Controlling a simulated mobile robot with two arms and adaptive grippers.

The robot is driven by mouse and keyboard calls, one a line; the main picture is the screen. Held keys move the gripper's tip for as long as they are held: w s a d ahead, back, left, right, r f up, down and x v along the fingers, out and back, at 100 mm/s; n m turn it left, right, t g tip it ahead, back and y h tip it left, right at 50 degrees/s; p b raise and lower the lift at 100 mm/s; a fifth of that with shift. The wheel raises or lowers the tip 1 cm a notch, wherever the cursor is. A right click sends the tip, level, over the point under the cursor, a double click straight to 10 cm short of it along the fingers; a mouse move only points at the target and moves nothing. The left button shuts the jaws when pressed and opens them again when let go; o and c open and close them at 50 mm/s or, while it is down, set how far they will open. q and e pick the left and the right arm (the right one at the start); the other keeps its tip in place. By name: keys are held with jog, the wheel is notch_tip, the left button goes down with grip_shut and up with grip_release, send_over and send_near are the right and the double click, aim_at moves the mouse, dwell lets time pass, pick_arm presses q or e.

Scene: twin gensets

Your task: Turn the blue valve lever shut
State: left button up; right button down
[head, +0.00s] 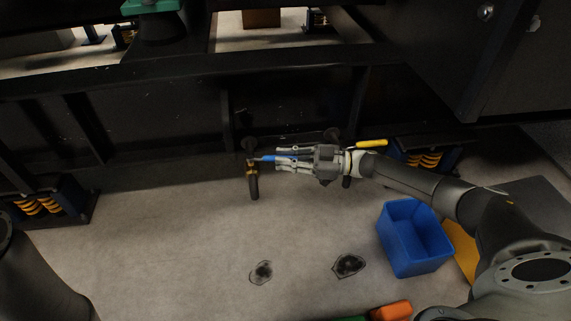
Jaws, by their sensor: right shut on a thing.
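The blue valve lever (277,158) lies roughly level in the picture, pointing right from its valve. The valve (252,171) has a brass-coloured body and a dark pipe end pointing down, below the dark frame. My right gripper (277,159) comes in from the right and is shut on the blue lever, with a finger on each side. A second lever, yellow (371,143), sits just right of the gripper; its valve is mostly hidden behind my right wrist. My left gripper is not in view; only part of my left arm shows at the lower left.
A blue bin (414,238) stands on the floor under my right forearm. An orange object (391,311) lies at the bottom edge. Spring mounts stand at left (48,203) and right (428,157). Dark stains (348,265) mark the otherwise open floor.

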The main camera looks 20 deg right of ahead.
jog(key=shift+f, duration=0.15)
jog(key=c, duration=1.4)
grip_release()
notch_tip(320, 180, up, 10)
jog(key=shift+r, duration=0.1)
